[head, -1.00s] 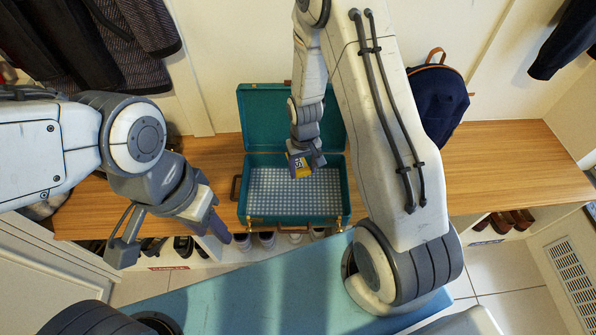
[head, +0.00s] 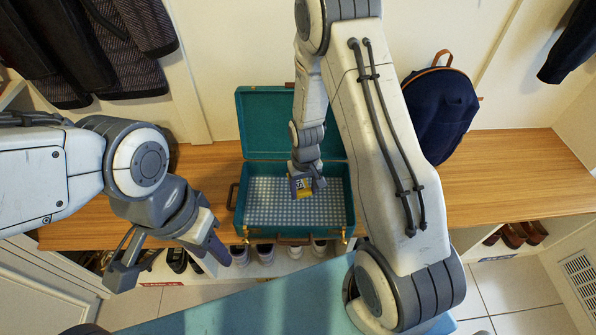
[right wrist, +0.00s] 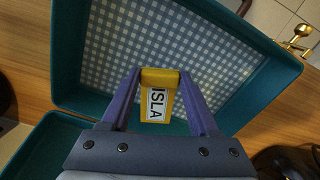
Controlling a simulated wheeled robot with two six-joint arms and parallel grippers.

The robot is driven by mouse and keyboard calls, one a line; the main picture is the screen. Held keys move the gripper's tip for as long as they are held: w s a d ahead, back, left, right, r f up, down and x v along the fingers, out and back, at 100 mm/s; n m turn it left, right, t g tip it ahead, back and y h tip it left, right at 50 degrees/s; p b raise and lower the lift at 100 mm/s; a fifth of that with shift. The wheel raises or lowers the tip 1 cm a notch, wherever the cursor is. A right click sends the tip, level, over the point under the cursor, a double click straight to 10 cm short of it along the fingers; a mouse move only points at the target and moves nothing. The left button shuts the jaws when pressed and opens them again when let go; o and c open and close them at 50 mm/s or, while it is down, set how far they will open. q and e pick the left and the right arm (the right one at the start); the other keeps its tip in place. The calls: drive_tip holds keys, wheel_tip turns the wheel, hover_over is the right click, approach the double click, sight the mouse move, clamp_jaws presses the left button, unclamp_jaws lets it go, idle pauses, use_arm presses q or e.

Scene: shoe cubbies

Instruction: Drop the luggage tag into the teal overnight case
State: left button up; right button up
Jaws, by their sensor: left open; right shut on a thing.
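The teal overnight case (head: 241,215) stands open on the wooden bench, its lid up at the back and its inside lined with grey-and-white check. My right gripper (head: 307,186) is over the case's opening and shut on the yellow luggage tag (head: 302,188). In the right wrist view the luggage tag (right wrist: 158,97) shows a white label reading "ISLA" between the fingers, with the checked lining behind it. I cannot tell the exact height of the tag over the lining. My left gripper (head: 165,262) is open and empty, left of the case and in front of the bench.
The wooden bench (head: 500,180) is clear to the right of the case, apart from a navy backpack (head: 440,110) against the wall. Shoes (head: 265,253) stand in the cubbies below. Dark coats (head: 90,50) hang at upper left. My right arm hides part of the lid.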

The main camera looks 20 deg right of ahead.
drive_tip(key=o, duration=1.4)
wheel_tip(320, 180, up, 10)
drive_tip(key=p, duration=0.2)
drive_tip(key=shift+r+p, duration=0.25)
drive_tip(key=shift+p, duration=0.1)
drive_tip(key=s+a+r+n, duration=0.3)
drive_tip(key=s+a+r, duration=0.3)
drive_tip(key=a+r, duration=0.3)
drive_tip(key=s+a+r+n+y, duration=0.1)
drive_tip(key=s+a+r+n, duration=0.2)
drive_tip(key=s, duration=0.5)
drive_tip(key=s+a+r+n, duration=0.2)
drive_tip(key=s+r, duration=0.3)
drive_tip(key=s, duration=0.3)
wheel_tip(320, 180, up, 19)
drive_tip(key=p, duration=1.9)
drive_tip(key=shift+w+m, duration=0.3)
drive_tip(key=shift+w, duration=0.1)
